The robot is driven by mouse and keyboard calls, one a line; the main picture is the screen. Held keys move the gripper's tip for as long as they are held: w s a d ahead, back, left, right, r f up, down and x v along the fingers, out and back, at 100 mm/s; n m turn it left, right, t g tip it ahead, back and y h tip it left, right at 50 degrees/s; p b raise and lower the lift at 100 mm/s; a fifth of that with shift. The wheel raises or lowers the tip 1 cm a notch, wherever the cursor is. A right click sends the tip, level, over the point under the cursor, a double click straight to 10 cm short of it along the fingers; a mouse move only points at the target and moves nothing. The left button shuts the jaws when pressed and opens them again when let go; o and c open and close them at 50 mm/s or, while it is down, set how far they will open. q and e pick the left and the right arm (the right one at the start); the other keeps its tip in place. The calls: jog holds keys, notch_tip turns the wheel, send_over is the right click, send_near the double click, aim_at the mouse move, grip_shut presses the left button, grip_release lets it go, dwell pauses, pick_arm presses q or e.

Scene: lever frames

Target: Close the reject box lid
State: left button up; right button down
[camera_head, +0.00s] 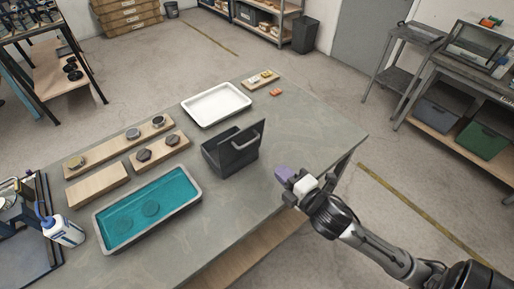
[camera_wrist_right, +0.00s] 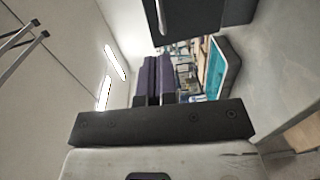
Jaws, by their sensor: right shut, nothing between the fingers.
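The reject box (camera_head: 218,160) is a dark grey open box in the middle of the table. Its lid (camera_head: 248,140) stands raised on the right side, with a light handle on it. My right gripper (camera_head: 282,174) has purple-grey fingers and is right of the box and lid, apart from them, near the table's right edge. In the right wrist view its fingers (camera_wrist_right: 154,78) are together with nothing between them. A dark part of the box with a pale bar (camera_wrist_right: 190,14) fills the top of that view. My left gripper is not seen.
A teal-lined tray (camera_head: 104,219) is left of the box, and a white tray (camera_head: 187,106) is behind it. Wooden boards (camera_head: 98,185) with small round parts lie at the left. A white and blue bottle (camera_head: 62,231) stands at the front left. The table between box and gripper is clear.

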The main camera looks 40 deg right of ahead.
jog(key=w, duration=1.1)
jog(key=shift+w+d+f+b, duration=0.35)
jog(key=shift+d, duration=0.05)
